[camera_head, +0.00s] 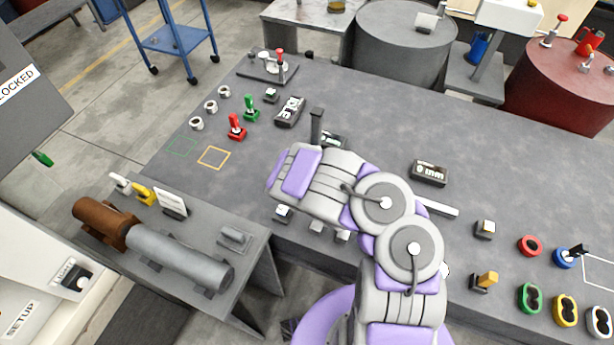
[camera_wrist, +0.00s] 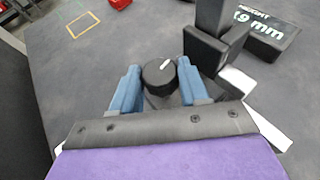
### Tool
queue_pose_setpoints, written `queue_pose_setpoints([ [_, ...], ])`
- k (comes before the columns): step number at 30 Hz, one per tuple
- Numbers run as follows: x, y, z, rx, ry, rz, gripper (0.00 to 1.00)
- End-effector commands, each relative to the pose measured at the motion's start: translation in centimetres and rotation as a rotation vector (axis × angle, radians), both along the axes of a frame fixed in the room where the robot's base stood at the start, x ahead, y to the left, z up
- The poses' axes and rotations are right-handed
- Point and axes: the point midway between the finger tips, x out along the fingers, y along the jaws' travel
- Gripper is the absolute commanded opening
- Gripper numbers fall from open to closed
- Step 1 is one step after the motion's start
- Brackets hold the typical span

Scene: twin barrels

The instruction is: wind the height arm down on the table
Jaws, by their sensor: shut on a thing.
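A round black knob (camera_wrist: 160,75) with a white mark on top sits between the two blue fingers of my gripper (camera_wrist: 158,88) in the wrist view. The fingers are closed on its sides. Beside it to the right stands a black upright post on a block (camera_wrist: 205,50); the post (camera_head: 316,125) also shows in the head view, behind my arm. A black display (camera_wrist: 262,32) next to the post has a partly cut label and a reading ending in "9 mm". In the head view my arm hides the knob and my fingertips.
The grey table (camera_head: 365,125) is clear behind the post. Another display (camera_head: 430,173) stands to the right. Green and red handles (camera_head: 237,127) and an orange outlined square (camera_head: 213,157) lie to the left. A lower bench with a grey cylinder (camera_head: 180,256) stands at front left.

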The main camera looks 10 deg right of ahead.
Motion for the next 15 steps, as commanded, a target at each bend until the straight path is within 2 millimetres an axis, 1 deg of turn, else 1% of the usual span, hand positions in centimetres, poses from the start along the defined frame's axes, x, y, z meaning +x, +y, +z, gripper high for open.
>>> queue_pose_setpoints([
  [13,0.11,0.04,0.17,0.000,-0.004,0.008,0.14],
  [14,0.12,0.04,0.17,0.000,-0.004,0.008,0.47],
  [15,0.11,0.05,0.16,0.000,-0.004,0.008,0.51],
])
